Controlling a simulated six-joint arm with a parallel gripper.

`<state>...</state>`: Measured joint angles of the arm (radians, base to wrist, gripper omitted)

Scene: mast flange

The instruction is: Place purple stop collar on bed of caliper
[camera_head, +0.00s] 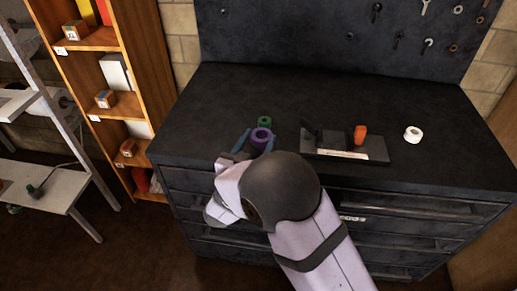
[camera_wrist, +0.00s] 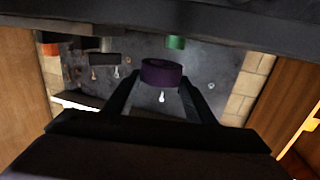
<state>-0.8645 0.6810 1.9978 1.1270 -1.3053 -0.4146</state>
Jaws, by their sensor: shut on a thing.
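The purple stop collar (camera_head: 260,137) is a ring with a central hole. It is between the two blue-tipped fingers of my gripper (camera_head: 254,142) near the left part of the dark bench top. In the wrist view the purple collar (camera_wrist: 161,75) sits between the fingertips (camera_wrist: 159,82), and the gripper is shut on it. Whether the collar touches the bench is hard to tell. The caliper (camera_head: 345,151) lies to the right on the bench, a dark flat base with a pale label strip, a dark upright block at its left and an orange part standing toward its right. The bed looks empty.
A green ring (camera_head: 264,122) stands just behind the purple collar; it also shows in the wrist view (camera_wrist: 176,42). A white ring (camera_head: 412,134) lies right of the caliper. A pegboard wall (camera_head: 345,35) with hung tools rises behind. A wooden shelf (camera_head: 120,80) stands left.

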